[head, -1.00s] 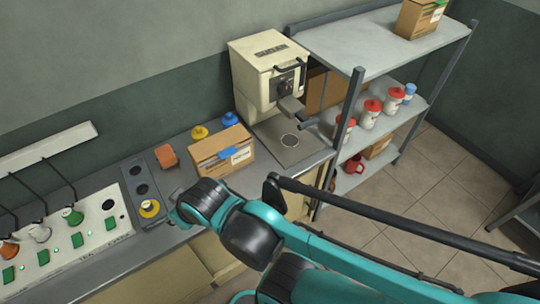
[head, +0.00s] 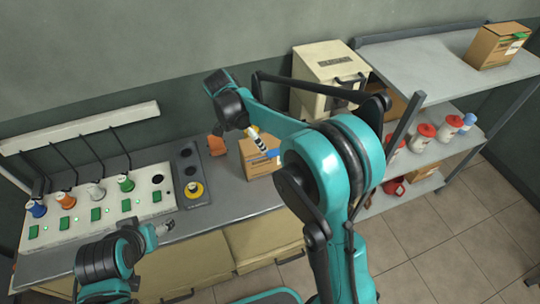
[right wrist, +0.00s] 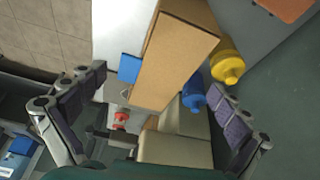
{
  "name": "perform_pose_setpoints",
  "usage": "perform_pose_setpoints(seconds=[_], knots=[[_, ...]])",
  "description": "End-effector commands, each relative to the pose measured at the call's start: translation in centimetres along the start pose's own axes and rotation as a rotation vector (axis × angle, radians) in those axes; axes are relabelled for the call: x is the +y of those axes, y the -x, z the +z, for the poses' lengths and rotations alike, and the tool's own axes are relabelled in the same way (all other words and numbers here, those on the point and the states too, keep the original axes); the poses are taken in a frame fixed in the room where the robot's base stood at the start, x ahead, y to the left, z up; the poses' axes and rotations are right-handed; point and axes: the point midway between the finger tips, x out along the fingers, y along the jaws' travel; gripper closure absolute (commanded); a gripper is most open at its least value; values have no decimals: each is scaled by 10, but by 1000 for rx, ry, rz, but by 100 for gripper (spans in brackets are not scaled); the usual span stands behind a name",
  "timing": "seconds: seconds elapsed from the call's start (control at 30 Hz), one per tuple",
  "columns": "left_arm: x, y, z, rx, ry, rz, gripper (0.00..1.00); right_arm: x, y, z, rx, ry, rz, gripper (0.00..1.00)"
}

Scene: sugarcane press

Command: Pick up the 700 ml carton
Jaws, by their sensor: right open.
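A brown cardboard carton (head: 256,160) with blue tape stands on the counter. My right arm partly covers it in the head view. In the right wrist view the carton (right wrist: 172,65) is between and beyond the spread fingers of my right gripper (right wrist: 158,84), which is open and empty. In the head view the right gripper (head: 257,138) is above the carton, partly hidden by my arm. I cannot read a 700 ml label. My left gripper (head: 163,228) is by the counter's front edge; its finger opening is unclear.
A green-taped carton (head: 497,44) is on the shelf top, with red-lidded jars (head: 422,137) below. A cream machine (head: 328,80) stands behind my right arm. A panel with colored plugs (head: 95,205) is at left. A yellow (right wrist: 228,66) and a blue piece (right wrist: 193,92) are near the carton.

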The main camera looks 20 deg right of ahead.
Motion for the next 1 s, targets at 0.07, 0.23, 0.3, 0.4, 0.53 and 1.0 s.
perform_pose_setpoints(seconds=[0.07,0.23,0.3,0.4,0.53,1.0], knots=[[0,2,-1,0,0,0,30,-12,-9,6,18,-68,27,0],[0,0,0,0,0,0,30,-20,-25,10,40,-144,53,0],[0,-3,2,0,0,0,30,-20,-37,11,41,-152,55,0],[0,-7,5,0,0,0,30,-19,-55,10,41,-151,54,0],[0,-11,8,0,0,0,30,-18,-73,9,41,-150,53,0],[0,-24,17,0,0,0,30,-15,-126,7,41,-149,53,0]])
